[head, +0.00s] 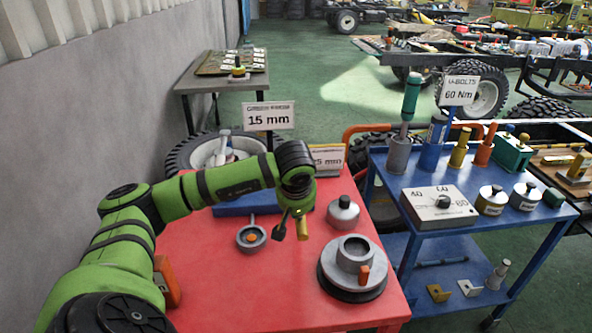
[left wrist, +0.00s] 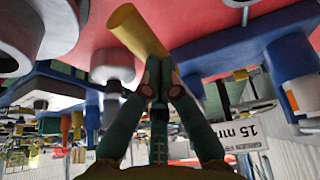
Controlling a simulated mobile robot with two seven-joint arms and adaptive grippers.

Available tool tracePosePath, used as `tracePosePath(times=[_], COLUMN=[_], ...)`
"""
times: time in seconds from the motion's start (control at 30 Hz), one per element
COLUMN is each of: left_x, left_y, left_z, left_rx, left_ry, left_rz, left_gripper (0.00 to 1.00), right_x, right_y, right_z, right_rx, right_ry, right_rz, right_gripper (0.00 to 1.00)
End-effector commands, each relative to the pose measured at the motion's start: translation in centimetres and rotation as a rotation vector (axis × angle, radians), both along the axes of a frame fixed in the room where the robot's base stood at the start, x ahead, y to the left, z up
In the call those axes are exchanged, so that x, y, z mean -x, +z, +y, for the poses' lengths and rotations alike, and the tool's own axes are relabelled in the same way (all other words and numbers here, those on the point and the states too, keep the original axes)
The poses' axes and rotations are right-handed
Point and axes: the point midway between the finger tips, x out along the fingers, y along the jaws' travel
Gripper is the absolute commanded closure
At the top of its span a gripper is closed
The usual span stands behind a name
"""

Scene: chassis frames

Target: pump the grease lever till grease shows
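My left gripper (head: 292,214) is low over the red table, pointing down. In the left wrist view its fingertips (left wrist: 161,82) are close together at one end of a plain yellow cylinder (left wrist: 138,32), and appear shut on it. In the head view the yellow cylinder (head: 302,228) hangs tilted below the gripper. Whether it is part of the grease lever I cannot tell. A grey hub (head: 340,262) with an orange block stands at front right of the table. A small grey cup (head: 246,247) with an orange centre is to the left. No grease is visible. My right gripper is out of view.
A grey lidded pot (head: 343,216) stands just right of the gripper, and a blue tray (head: 232,209) lies behind it. A blue cart (head: 455,175) with tools, tins and a dial box (head: 438,208) is at right.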

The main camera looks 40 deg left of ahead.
Motion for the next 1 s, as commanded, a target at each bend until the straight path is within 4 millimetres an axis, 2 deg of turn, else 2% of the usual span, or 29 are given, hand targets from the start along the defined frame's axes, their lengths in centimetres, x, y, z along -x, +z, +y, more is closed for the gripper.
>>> tracePosePath(times=[0.03, 0.17, 0.37, 0.43, 0.6, 0.73, 1.0], left_x=[0.5, 0.6, 1.0, 1.6, 3.2, 4.2, 5.0], left_y=[-0.9, 0.3, 4.8, 5.4, 8.7, 10.6, 12.2], left_z=[-0.4, -0.2, 0.7, -0.2, -1.7, -2.6, -3.3], left_rx=[0.008, 0.006, -0.002, -0.001, 0.0, -0.001, 0.0], left_ry=[-0.006, -0.004, 0.006, 0.001, 0.001, 0.004, 0.005], left_rz=[0.026, 0.023, 0.004, -0.002, -0.005, -0.004, -0.002], left_gripper=[1.0, 1.0, 1.0, 1.0, 1.0, 1.0, 1.0], right_x=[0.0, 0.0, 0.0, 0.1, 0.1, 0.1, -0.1], right_y=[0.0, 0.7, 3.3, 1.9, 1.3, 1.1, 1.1], right_z=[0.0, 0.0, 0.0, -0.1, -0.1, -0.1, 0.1], right_rx=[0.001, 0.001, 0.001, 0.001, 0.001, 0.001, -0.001], right_ry=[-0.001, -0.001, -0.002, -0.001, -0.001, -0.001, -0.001], right_rz=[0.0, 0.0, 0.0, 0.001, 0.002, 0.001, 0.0], right_gripper=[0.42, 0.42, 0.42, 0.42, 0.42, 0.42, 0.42])
